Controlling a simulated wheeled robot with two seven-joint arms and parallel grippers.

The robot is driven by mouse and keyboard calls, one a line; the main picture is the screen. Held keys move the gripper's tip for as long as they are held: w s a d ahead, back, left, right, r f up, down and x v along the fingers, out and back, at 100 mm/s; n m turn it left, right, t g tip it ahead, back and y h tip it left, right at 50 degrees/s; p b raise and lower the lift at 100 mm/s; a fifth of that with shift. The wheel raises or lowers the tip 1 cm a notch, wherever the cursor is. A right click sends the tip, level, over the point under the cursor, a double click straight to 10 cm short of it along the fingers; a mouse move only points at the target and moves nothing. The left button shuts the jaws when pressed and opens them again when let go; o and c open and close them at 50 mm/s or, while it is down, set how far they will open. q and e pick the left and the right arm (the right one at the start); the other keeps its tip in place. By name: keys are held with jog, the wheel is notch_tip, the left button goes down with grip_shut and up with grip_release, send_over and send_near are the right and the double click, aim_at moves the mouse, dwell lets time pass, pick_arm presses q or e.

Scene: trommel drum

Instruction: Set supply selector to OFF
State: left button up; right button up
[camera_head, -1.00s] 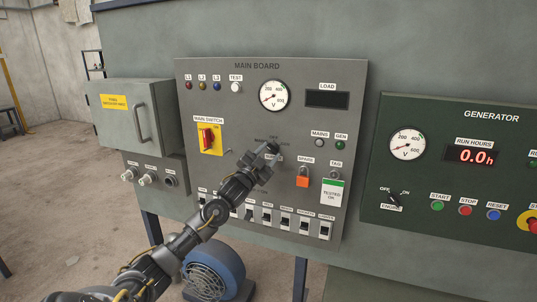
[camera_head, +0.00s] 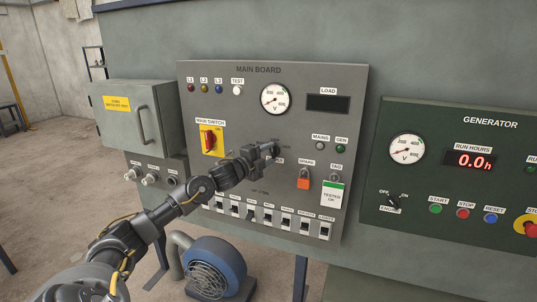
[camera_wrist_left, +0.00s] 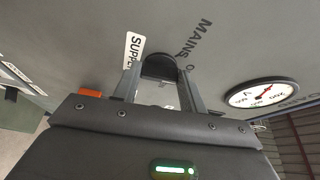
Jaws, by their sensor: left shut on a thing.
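The supply selector (camera_wrist_left: 160,66) is a dark round knob on the grey main board (camera_head: 225,100). In the left wrist view it sits between the two fingers of my left gripper (camera_wrist_left: 162,85), which is shut on it. In the head view my left gripper (camera_head: 270,150) reaches the board from the left and covers most of the selector, so its pointer direction cannot be read. Beside it the wrist view shows part of a SUPPLY label (camera_wrist_left: 132,50) and printed MAINS lettering (camera_wrist_left: 197,38). My right gripper is not in view.
An orange padlock (camera_head: 303,183) and a tag (camera_head: 332,194) hang right of the selector. A yellow-backed red main switch (camera_head: 210,140) is left of it. A row of breakers (camera_head: 286,223) lies below. A voltmeter (camera_head: 275,99) is above.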

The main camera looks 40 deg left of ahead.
pick_arm(q)
jog(key=shift+m+g, duration=0.3)
jog(key=shift+m, duration=0.2)
jog(key=o, duration=1)
